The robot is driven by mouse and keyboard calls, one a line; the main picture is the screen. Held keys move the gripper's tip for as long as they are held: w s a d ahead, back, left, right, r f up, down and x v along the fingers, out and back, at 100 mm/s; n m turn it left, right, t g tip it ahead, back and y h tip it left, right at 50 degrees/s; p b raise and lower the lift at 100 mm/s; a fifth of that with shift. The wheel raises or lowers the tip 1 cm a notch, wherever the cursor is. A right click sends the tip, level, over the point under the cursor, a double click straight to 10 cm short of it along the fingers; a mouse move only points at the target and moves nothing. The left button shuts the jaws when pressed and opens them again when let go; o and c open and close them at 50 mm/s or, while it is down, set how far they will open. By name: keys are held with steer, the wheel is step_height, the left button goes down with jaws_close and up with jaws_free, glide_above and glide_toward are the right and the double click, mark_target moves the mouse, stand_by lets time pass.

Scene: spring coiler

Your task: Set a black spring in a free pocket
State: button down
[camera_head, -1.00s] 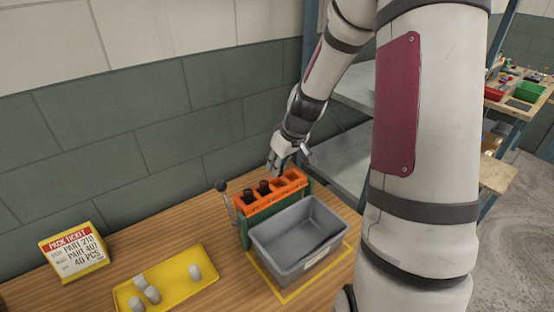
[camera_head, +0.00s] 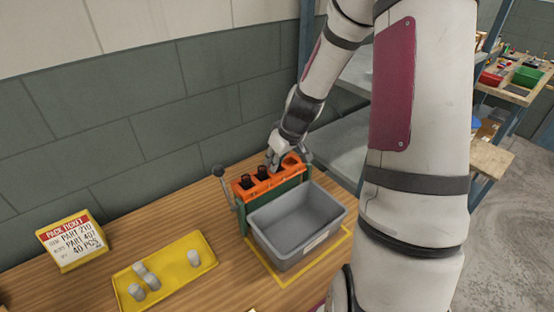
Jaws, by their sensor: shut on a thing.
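The orange pocket block (camera_head: 270,184) sits on a green machine body (camera_head: 242,220) behind the grey bin. Two black springs stand upright in its two left pockets, one at the far left (camera_head: 245,182) and one beside it (camera_head: 262,172). My gripper (camera_head: 274,167) points down at the third pocket from the left, just right of the springs. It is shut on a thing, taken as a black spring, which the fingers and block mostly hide. I cannot tell how deep it sits. The rightmost pocket (camera_head: 291,162) looks empty.
An empty grey bin (camera_head: 298,222) stands close in front of the block on a yellow-outlined area. A lever (camera_head: 221,174) rises at the block's left. A yellow tray (camera_head: 185,262) with several grey cylinders and a pack ticket (camera_head: 72,240) lie left. A shelf stands right.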

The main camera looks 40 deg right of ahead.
steer(key=shift+s+f, duration=0.3)
steer(key=shift+f, duration=0.35)
steer(key=c, duration=1.7)
jaws_free()
steer(key=o, duration=0.4)
steer(key=shift+w+f, duration=0.1)
steer(key=shift+w, duration=0.05)
steer(key=shift+w+r+p+v, duration=0.2)
steer(key=shift+w+p+v, duration=0.2)
steer(key=shift+v, duration=2.4)
steer(key=shift+w+r+p+v, duration=0.15)
steer(key=shift+w+p+v, duration=0.25)
steer(key=shift+v, duration=2.45)
steer(key=shift+w+r+p+v, duration=0.25)
steer(key=shift+w+v, duration=0.2)
steer(key=shift+v, duration=2.35)
